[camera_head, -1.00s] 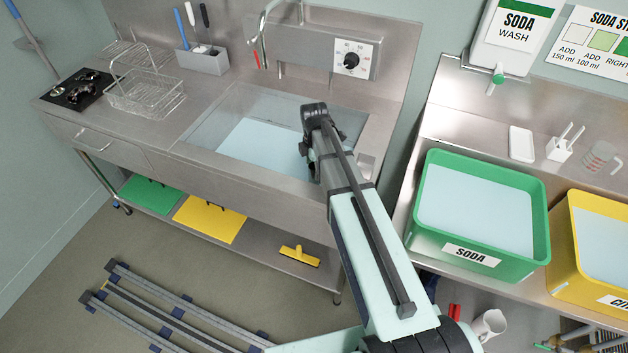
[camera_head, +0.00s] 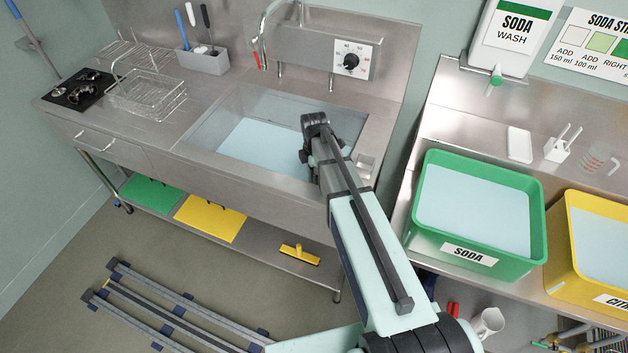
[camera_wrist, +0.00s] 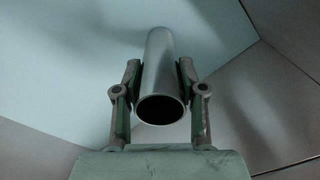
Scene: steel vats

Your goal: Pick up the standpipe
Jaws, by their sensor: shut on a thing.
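The standpipe (camera_wrist: 160,75) is a grey metal tube, seen in the wrist view with its open round end toward the camera. My gripper (camera_wrist: 160,78) has one finger on each side of the tube and is shut on it. The tube's far end runs toward the pale blue water. In the head view my arm reaches over the right part of the sink (camera_head: 245,137), and the wrist hides the gripper fingers and the standpipe there. I cannot tell whether the tube's lower end is still seated.
A faucet (camera_head: 264,40) and a dial panel (camera_head: 350,60) stand behind the sink. A wire basket (camera_head: 147,97) is on the left counter. A green soda tub (camera_head: 425,215) and a yellow tub (camera_head: 560,258) stand to the right. The sink walls are close around the gripper.

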